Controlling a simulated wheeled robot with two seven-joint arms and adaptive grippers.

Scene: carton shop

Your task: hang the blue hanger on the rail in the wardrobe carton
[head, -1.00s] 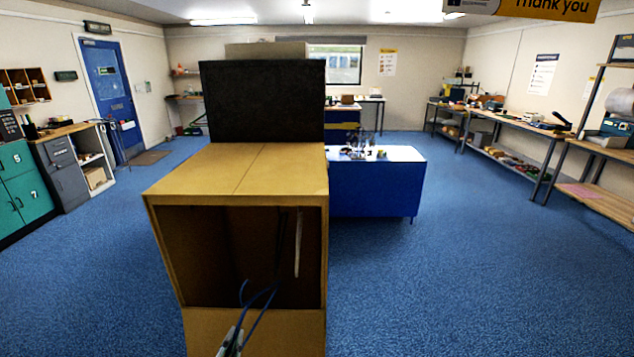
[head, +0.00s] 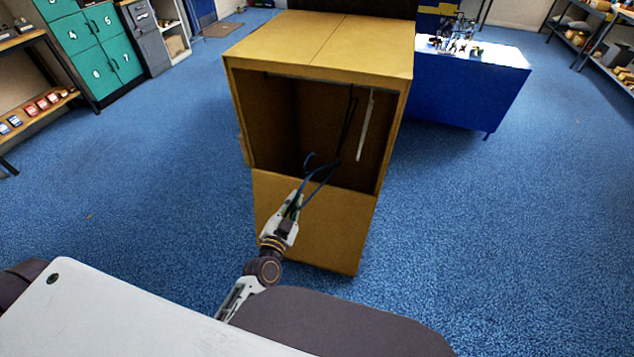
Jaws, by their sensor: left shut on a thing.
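The wardrobe carton (head: 315,225) is a tall brown box with an open upper front, standing ahead of me. A dark hanger (head: 347,122) and a pale one (head: 365,125) hang inside, towards the right. My left gripper (head: 294,205) is shut on the blue hanger (head: 318,188). The hanger is tilted, its hook to the upper left, in front of the opening's lower edge; I cannot tell whether any part is inside. My right gripper is not in view.
A blue table (head: 460,95) with small items stands behind the carton to the right. Teal lockers (head: 95,45) and a shelf with small boxes (head: 40,105) are at the left. The blue floor around the carton is clear.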

